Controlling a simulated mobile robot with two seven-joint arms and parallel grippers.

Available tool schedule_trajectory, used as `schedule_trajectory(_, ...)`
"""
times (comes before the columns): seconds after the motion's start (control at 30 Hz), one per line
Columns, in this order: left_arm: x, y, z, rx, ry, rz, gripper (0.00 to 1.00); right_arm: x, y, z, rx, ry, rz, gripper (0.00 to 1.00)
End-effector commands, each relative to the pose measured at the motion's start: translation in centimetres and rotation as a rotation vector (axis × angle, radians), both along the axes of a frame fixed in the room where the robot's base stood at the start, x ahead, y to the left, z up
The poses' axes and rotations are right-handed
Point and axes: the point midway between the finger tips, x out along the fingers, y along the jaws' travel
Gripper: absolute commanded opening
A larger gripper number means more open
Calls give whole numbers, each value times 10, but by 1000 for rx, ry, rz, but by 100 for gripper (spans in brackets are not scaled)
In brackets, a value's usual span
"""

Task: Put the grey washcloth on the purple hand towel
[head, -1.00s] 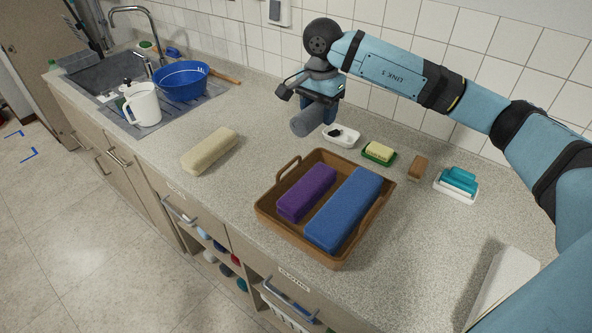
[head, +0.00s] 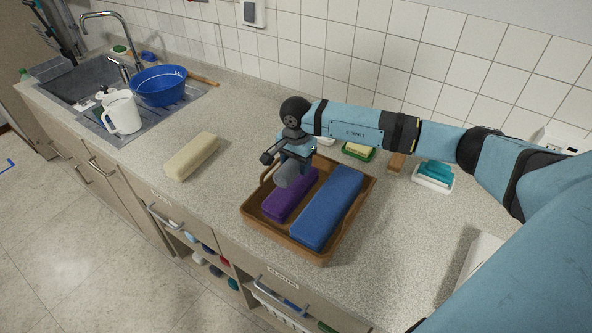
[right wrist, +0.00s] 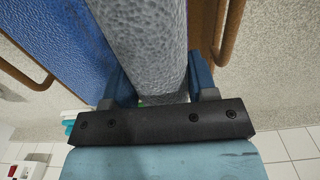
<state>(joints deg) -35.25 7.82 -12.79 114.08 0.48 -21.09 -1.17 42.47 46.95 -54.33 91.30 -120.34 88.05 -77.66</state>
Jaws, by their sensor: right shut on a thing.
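The grey washcloth (head: 289,175) is a rolled grey cloth held in my right gripper (head: 293,158). In the right wrist view the washcloth (right wrist: 147,45) runs between the two blue fingers of my right gripper (right wrist: 160,85). The purple hand towel (head: 291,200) lies folded in the brown tray (head: 325,258), left of a blue towel (head: 328,208). The washcloth appears over the far end of the purple towel and covers part of it. I cannot tell whether they touch. My left gripper is not in view.
A beige rolled towel (head: 192,156) lies on the counter left of the tray. A green dish with a yellow block (head: 358,150), a brown block (head: 397,162) and a white dish with teal items (head: 433,174) stand behind it. A blue basin (head: 159,86) and white jug (head: 122,112) are by the sink.

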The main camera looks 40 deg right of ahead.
Motion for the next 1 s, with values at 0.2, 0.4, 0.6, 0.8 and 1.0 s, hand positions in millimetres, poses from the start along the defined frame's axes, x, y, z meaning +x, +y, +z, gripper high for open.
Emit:
schedule_trajectory(0.2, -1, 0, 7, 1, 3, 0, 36, -1, 0, -32, -1, 4, -1, 30)
schedule_trajectory(0.4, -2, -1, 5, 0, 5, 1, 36, 0, 0, -37, 0, 0, 0, 30)
schedule_trajectory(0.6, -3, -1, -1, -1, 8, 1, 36, 0, 0, -41, 0, 1, 0, 30)
schedule_trajectory(0.8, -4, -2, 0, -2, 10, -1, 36, 0, 0, -39, 0, 1, 0, 78)
schedule_trajectory(1.0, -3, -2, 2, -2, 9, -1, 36, 0, 0, -39, 0, 1, 0, 78)
